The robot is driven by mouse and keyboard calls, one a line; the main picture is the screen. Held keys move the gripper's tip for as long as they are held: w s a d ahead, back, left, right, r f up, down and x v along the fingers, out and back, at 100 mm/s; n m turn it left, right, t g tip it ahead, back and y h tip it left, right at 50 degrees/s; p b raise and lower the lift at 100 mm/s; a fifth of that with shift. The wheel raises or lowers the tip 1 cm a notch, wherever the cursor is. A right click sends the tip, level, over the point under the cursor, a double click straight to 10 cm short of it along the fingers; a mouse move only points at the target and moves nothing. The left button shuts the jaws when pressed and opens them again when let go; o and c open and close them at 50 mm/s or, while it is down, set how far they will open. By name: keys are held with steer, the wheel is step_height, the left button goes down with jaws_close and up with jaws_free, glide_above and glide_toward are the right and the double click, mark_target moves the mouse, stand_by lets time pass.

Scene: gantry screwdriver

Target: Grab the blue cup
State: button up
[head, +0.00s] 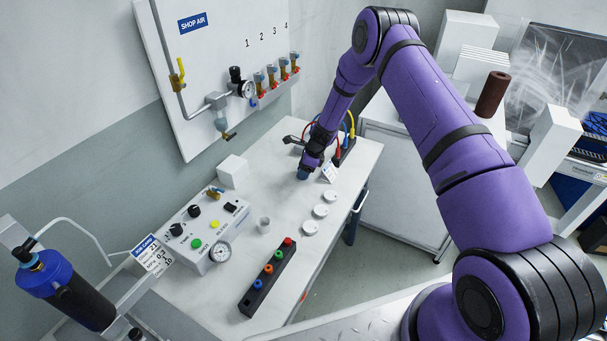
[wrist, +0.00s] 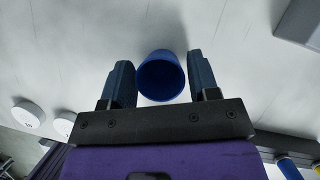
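The blue cup (wrist: 162,77) shows in the wrist view with its open mouth toward the camera. It lies between the two dark fingers of my gripper (wrist: 161,74), which are apart on either side of it. The fingers look close to the cup's sides; I cannot see firm contact. In the head view the blue cup (head: 303,174) is small, near the white table's far part, just under my gripper (head: 309,166). My arm hides part of that area.
White round discs (head: 311,227) lie in a row near the cup. A control box (head: 205,235), a clear cup (head: 263,225) and a dark rail (head: 267,278) stand nearer.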

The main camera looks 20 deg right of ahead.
steer(key=c, duration=0.5)
steer(key=shift+c, duration=0.2)
steer(key=shift+r, duration=0.15)
steer(key=shift+r, duration=0.55)
step_height(320, 180, up, 2)
steer(key=shift+s+r, duration=0.1)
steer(key=shift+r, duration=0.15)
steer(key=s, duration=1)
steer(key=s+r, duration=0.1)
steer(key=s, duration=0.4)
steer(key=shift+s+a, duration=0.35)
steer(key=shift+s, duration=0.05)
